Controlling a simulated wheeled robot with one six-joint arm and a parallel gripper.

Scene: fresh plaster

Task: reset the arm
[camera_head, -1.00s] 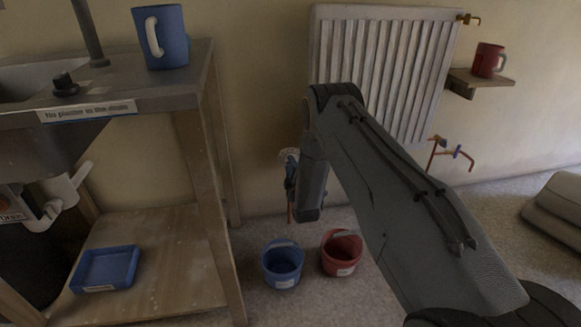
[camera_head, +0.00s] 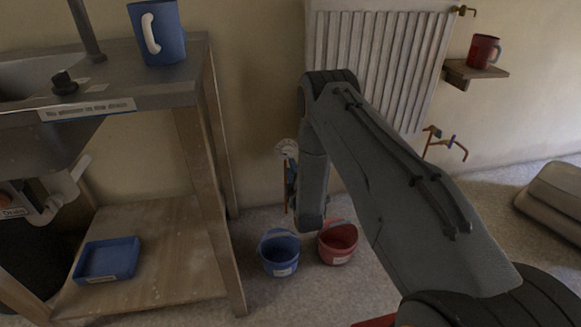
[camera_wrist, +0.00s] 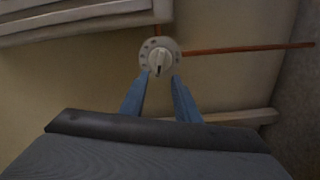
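My gripper (camera_wrist: 162,84) shows in the wrist view as two blue fingers held apart, with nothing between them. A round white dial (camera_wrist: 160,57) with marks around its rim and a central knob lies just beyond the fingertips. I cannot tell whether the fingers touch it. In the head view the dial (camera_head: 287,147) shows beside the radiator, above the blue of my gripper, which is mostly hidden behind my arm. My arm is bent, with its forearm hanging down in front of the wall.
A radiator (camera_head: 380,65) hangs on the wall behind my arm. A blue bucket (camera_head: 280,255) and red bucket (camera_head: 338,243) stand on the floor. Left is a sink bench with a blue mug (camera_head: 165,35) and blue tray (camera_head: 106,260). A red mug (camera_head: 484,50) sits on a shelf.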

